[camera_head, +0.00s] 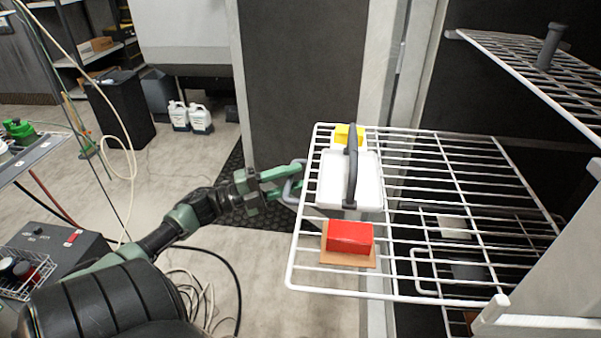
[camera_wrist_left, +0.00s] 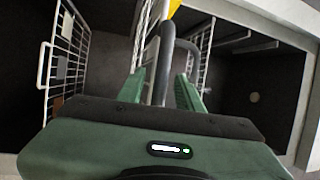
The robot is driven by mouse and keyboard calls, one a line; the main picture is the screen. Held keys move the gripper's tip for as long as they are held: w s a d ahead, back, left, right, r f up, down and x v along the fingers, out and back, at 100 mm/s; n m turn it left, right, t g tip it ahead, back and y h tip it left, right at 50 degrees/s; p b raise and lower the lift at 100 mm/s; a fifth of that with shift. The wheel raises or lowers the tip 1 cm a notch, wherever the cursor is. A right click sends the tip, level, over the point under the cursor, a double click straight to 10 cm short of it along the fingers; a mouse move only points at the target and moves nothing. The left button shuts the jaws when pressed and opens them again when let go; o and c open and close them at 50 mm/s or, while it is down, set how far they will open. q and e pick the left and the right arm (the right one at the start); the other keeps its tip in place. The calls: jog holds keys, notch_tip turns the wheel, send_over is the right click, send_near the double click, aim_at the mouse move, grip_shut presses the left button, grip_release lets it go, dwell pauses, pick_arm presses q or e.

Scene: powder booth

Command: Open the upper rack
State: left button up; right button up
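A white wire rack (camera_head: 470,190) sticks out at waist-like height from the tall dark cabinet. It carries a white box with a dark handle (camera_head: 335,180), a red block (camera_head: 350,237) on a brown board, and a yellow piece (camera_head: 343,135). A grey loop handle (camera_head: 292,190) is at its left front edge; it also shows in the left wrist view (camera_wrist_left: 165,65). My left gripper (camera_head: 282,184) is at this handle, its green fingers spread on either side of it with gaps visible. A higher wire rack (camera_head: 500,55) bears a grey post (camera_head: 549,46). My right gripper is not in view.
A lower rack (camera_head: 430,265) lies below, inside the cabinet. A pale cabinet part (camera_head: 555,280) stands at the lower right. White jugs (camera_head: 200,119) and a black bin (camera_head: 120,108) stand on the floor at the back. Open floor lies left of the rack, with loose hoses.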

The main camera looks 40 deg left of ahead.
pick_arm(q)
jog(key=shift+v, duration=2.65)
